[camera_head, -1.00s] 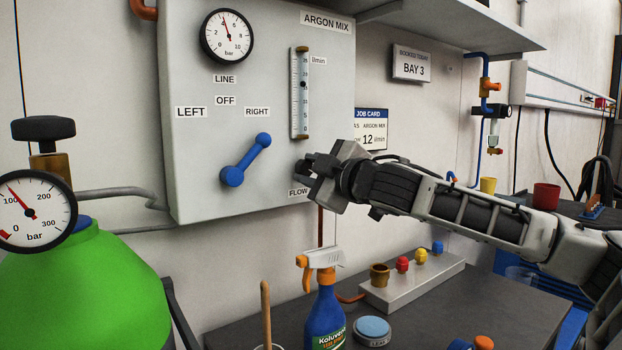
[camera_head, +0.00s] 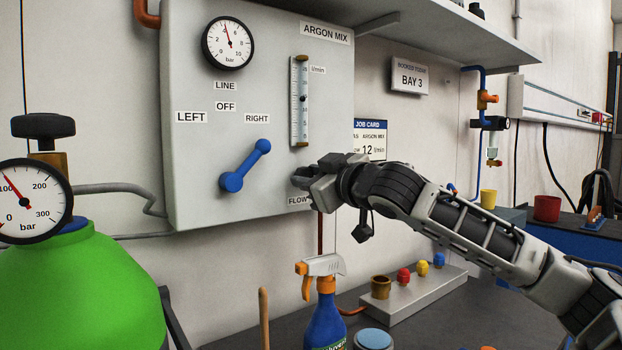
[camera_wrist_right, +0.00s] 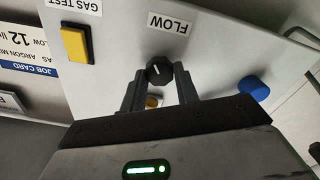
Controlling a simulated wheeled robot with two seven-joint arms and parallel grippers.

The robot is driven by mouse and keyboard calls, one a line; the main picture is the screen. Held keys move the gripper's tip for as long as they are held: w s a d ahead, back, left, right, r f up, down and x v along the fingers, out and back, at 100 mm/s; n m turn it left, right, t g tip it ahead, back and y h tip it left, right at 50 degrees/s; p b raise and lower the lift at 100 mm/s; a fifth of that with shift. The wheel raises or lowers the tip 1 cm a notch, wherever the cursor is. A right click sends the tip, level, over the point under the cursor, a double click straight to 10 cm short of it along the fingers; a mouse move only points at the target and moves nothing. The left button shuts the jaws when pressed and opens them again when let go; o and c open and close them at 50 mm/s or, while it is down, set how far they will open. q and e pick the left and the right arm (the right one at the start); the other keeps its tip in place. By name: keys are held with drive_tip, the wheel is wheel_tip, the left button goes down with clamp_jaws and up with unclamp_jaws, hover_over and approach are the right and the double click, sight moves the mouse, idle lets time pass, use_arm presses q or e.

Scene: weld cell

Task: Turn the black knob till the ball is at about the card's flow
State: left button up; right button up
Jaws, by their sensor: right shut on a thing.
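In the head view the right gripper (camera_head: 302,180) hides most of the knob. The flow tube (camera_head: 300,125) stands upright above it, with the small dark ball (camera_head: 303,98) near mid-height; the scale numbers are too small to read surely. The job card (camera_head: 370,139), right of the panel, reads 12 l/min. My left gripper is not in view.
The blue lever (camera_head: 246,166) is left of the knob, pointing up toward RIGHT. A yellow button (camera_wrist_right: 76,44) marked GAS TEST is near the knob. A spray bottle (camera_head: 325,315) and a block with coloured caps (camera_head: 415,292) stand below. A shelf (camera_head: 450,35) juts out above.

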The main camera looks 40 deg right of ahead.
drive_tip(key=o, duration=1)
drive_tip(key=shift+c, duration=0.2)
use_arm(q)
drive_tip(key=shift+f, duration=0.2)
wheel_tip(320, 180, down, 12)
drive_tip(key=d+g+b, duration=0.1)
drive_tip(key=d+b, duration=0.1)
drive_tip(key=b, duration=0.8)
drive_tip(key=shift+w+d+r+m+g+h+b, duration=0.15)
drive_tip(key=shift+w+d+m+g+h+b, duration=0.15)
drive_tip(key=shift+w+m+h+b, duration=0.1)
use_arm(e)
drive_tip(key=s+a, duration=0.1)
drive_tip(key=s, duration=1.5)
drive_tip(key=shift+a, duration=0.4)
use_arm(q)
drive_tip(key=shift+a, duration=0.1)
use_arm(e)
drive_tip(key=shift+w, duration=0.1)
